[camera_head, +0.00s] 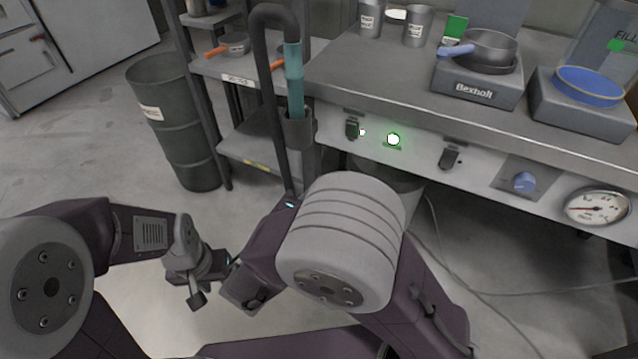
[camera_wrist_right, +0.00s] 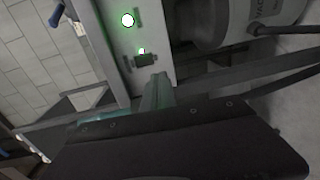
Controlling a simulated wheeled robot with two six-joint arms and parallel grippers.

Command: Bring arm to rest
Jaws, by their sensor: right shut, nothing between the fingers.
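My left arm comes in from the left in the head view. Its small grey gripper (camera_head: 198,268) hangs low over the bare floor, apart from the bench. Its finger gap does not show clearly, and I see nothing held. My right arm (camera_head: 345,235) bends in front of the bench, and its grey joint hides part of the space below. The right gripper (camera_wrist_right: 180,140) shows as a dark body across the bottom of the right wrist view, shut and empty.
A teal tube (camera_head: 294,85) under a black hooked hose stands in a holder on the bench front, close to my right arm. The panel carries a switch (camera_head: 352,129), a lit green lamp (camera_head: 393,140) and a gauge (camera_head: 597,207). A grey drum (camera_head: 170,120) stands left; floor beside it is clear.

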